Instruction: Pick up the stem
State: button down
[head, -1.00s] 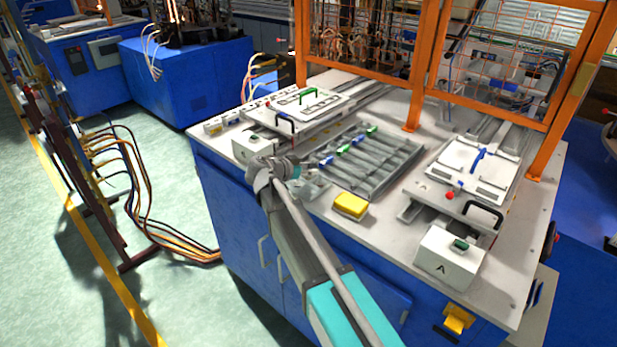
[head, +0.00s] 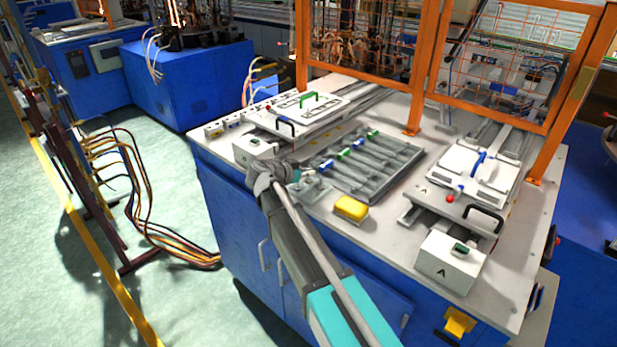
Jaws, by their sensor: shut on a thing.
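A grey ribbed tray (head: 385,185) lies on the white worktop, with several long slots and blue and green pieces along its upper left edge. My gripper (head: 312,189) is just off the tray's near left corner, low over the worktop. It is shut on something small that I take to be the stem. The stem itself is too small and too covered by the fingers to make out. My wrist and arm hide the worktop's front edge there.
A yellow block (head: 350,208) lies close to the right of my gripper. A white box marked A (head: 448,265) and a white fixture (head: 470,172) stand on the right. Another fixture (head: 300,108) stands behind left. An orange guard frame (head: 418,75) rises at the back.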

jog(key=shift+r, duration=0.1)
notch_tip(320, 180, up, 3)
jog(key=p, duration=0.3)
jog(key=shift+f, duration=0.2)
jog(key=s+a+r+p, duration=0.2)
jog(key=s+r+p, duration=0.3)
jog(key=s, duration=0.1)
jog(key=s+a+r+p, duration=0.3)
jog(key=s+r+p, duration=0.2)
jog(key=s, duration=0.2)
jog(key=shift+a, duration=0.25)
jog(key=shift+a+r, duration=0.1)
dwell(0.7)
